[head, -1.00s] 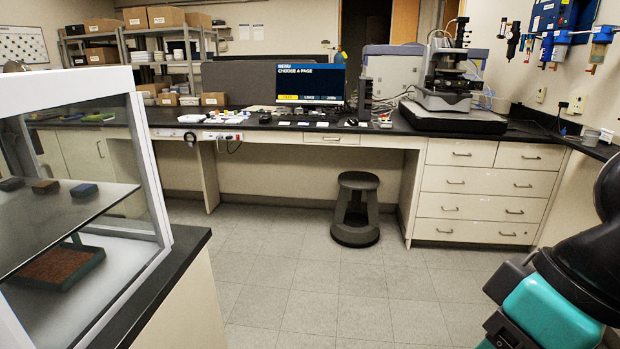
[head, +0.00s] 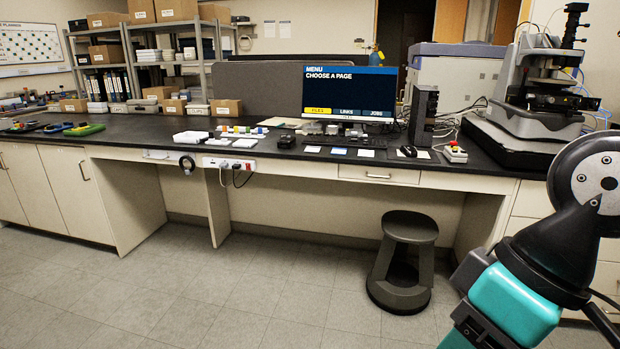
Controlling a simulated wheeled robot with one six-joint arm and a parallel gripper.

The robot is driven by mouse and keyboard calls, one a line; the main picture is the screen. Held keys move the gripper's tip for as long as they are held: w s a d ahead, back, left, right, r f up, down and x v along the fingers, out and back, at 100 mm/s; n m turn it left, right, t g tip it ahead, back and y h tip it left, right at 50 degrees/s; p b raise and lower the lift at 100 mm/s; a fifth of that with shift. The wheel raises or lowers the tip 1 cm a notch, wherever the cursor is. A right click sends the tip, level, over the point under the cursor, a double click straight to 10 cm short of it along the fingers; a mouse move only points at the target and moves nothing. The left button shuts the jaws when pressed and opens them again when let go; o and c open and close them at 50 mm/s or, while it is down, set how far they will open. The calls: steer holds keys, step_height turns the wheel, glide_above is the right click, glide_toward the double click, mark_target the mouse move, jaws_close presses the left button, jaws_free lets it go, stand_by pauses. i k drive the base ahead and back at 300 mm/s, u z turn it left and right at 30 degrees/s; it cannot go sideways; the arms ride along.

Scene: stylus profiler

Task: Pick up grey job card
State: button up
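Several small cards lie flat in a row on the black bench top in front of the monitor. I see a pale card (head: 312,149), a light blue card (head: 339,151) and another pale card (head: 366,153). A further pale card (head: 421,154) lies to the right, by the mouse. They are too small to tell which one is the grey job card. My teal and black arm shows at the right edge, well in front of the bench. My gripper is out of view.
A dark stool (head: 402,262) stands on the floor before the bench (head: 270,150). The monitor (head: 349,92) shows a menu. A red-and-yellow button box (head: 454,153) and an instrument (head: 540,95) are to the right. The floor at left and centre is clear.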

mark_target(312, 149)
steer(key=i, duration=0.85)
steer(key=u, duration=0.05)
